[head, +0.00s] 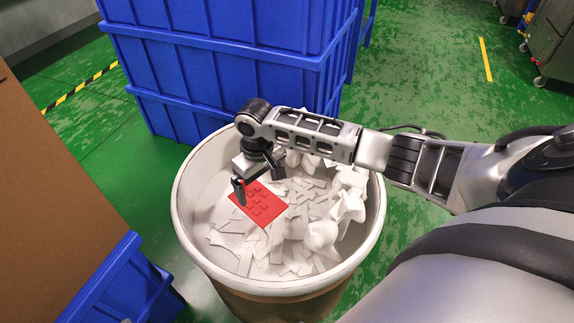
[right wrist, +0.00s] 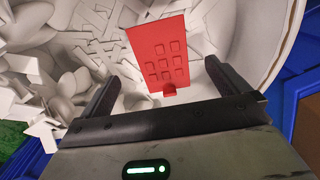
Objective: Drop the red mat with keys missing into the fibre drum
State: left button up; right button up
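The red mat (head: 266,208) is inside the fibre drum (head: 183,215), over the white scraps. It is a flat red sheet with several raised square keys and bare spots between them. My right gripper (head: 258,179) is inside the drum's mouth, just above the mat's upper left part. In the right wrist view its two fingers (right wrist: 164,72) are wide apart, and the mat (right wrist: 150,45) shows between and beyond them, with no finger visibly closed on it. I cannot tell whether the mat rests on the scraps or is still above them. My left gripper is not in view.
White scraps (head: 290,240) of strips and crumpled pieces fill the drum's bottom. Blue crates (head: 220,75) are stacked behind the drum. A brown board (head: 60,200) and a blue bin (head: 120,285) stand at left. Green floor is free at upper right.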

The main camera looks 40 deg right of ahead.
pick_arm(q)
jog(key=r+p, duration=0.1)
jog(key=p, duration=0.2)
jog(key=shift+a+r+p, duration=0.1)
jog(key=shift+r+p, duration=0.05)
jog(key=shift+p, duration=0.25)
pick_arm(e)
notch_tip(320, 180, up, 16)
